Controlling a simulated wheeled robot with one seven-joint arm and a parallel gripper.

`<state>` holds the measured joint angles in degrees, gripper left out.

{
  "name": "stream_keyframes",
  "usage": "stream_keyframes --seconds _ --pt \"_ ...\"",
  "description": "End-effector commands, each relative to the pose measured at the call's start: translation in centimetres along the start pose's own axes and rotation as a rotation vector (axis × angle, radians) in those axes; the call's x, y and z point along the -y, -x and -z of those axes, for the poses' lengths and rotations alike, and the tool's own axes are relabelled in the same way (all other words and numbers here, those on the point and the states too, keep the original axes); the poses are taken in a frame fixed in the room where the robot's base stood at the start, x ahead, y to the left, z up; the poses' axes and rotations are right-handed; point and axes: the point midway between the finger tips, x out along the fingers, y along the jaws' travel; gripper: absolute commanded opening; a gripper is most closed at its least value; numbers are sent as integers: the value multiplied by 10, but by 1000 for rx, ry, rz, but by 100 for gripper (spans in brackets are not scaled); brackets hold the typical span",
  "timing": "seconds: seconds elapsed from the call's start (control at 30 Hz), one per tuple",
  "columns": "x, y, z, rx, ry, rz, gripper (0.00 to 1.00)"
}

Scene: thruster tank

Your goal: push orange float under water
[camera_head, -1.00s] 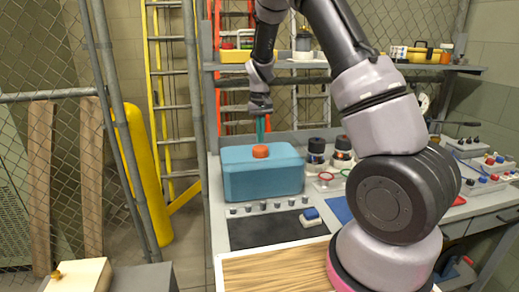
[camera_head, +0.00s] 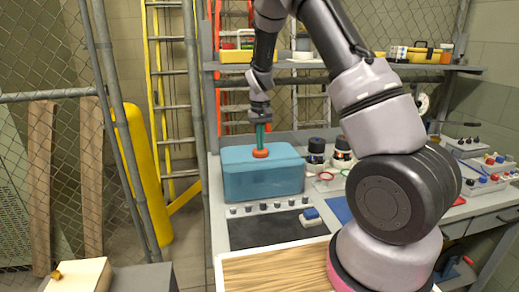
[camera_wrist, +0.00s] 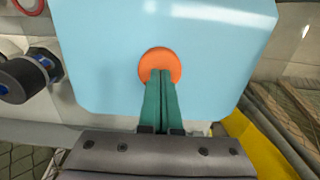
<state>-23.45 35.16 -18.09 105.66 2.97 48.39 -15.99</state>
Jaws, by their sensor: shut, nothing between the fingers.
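The orange float (camera_head: 260,153) sits at the top surface of the blue water tank (camera_head: 262,182) on the bench. In the wrist view the float (camera_wrist: 160,63) is a round orange disc on the light blue tank top (camera_wrist: 215,65). My gripper (camera_head: 261,147) points straight down with its green fingers closed together and empty. The fingertips are over the float and seem to touch it. In the wrist view the fingertips (camera_wrist: 161,73) cover the lower middle of the disc.
Two dark round knobs or jars (camera_head: 316,150) stand right of the tank. A row of small knobs (camera_head: 268,207) and a dark mat (camera_head: 275,229) lie in front. A shelf (camera_head: 345,67) with tools runs behind. A wooden board (camera_head: 275,270) is at the front.

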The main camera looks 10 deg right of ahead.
Motion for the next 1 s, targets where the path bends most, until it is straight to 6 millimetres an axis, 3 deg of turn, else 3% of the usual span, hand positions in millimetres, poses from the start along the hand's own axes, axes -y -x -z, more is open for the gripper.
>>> stream_keyframes --seconds 1.0 --pt "0 -31 0 2 0 0 0"
